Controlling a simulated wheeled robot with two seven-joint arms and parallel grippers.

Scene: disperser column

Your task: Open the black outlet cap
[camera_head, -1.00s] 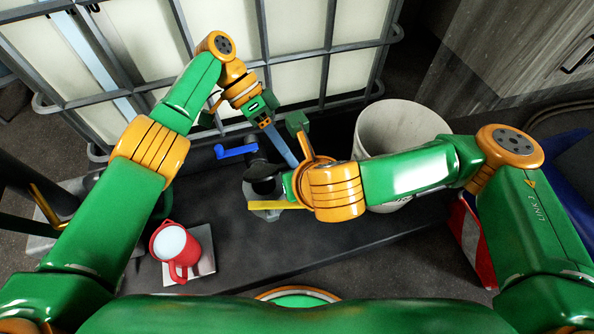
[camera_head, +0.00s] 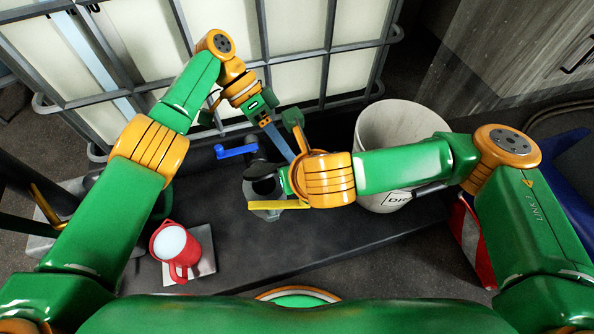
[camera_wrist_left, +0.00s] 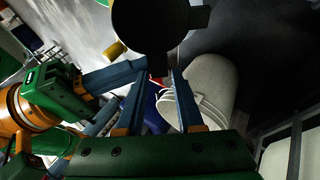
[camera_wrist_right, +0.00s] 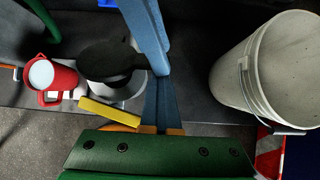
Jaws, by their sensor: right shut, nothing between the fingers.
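The black outlet cap (camera_head: 259,186) sits on the dark bench surface in the middle of the head view, on a pale grey round part. In the right wrist view the black cap (camera_wrist_right: 102,62) has a lug pointing right, toward my fingers. My right gripper (camera_wrist_right: 160,78) is shut and empty, its tips just right of the lug; I cannot tell if they touch. My left gripper (camera_wrist_left: 164,72) comes down from the far side. Its fingers are apart, with the dark disc of the cap (camera_wrist_left: 152,25) just beyond the tips.
A blue handle (camera_head: 236,152) lies behind the cap, and a yellow bar (camera_wrist_right: 108,112) in front of it. A white bucket (camera_head: 391,130) stands at the right. A red pitcher (camera_head: 176,252) stands front left on a pale square. A caged tank (camera_head: 297,38) fills the back.

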